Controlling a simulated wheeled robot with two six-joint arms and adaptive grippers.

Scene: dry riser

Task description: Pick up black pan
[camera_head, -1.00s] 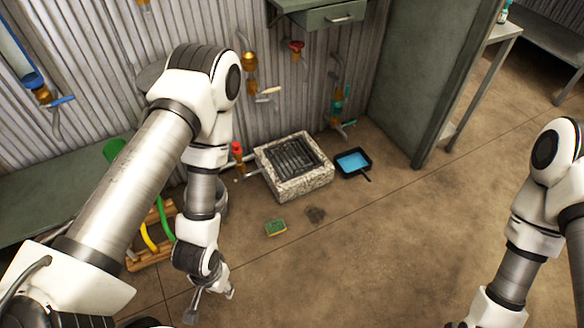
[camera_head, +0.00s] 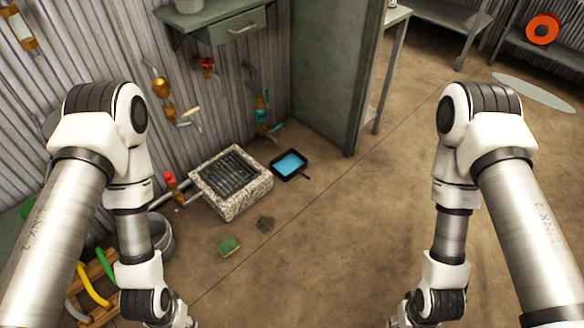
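The black pan (camera_head: 289,165) lies on the floor near the middle of the view, just right of the stone drain box. It is square with a dark rim, a blue surface inside, and a short handle toward the lower right. My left gripper (camera_head: 188,325) is at the bottom edge, mostly cut off by the frame. My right gripper (camera_head: 393,324) is also at the bottom edge and mostly cut off. Both are well apart from the pan, and their fingers show too little to judge.
The stone drain box (camera_head: 231,182) with a metal grate stands left of the pan. A green cabinet side (camera_head: 337,75) rises behind it. A green sponge (camera_head: 229,246) and dark stain (camera_head: 265,224) are on the floor. The wooden crate (camera_head: 100,290) is lower left.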

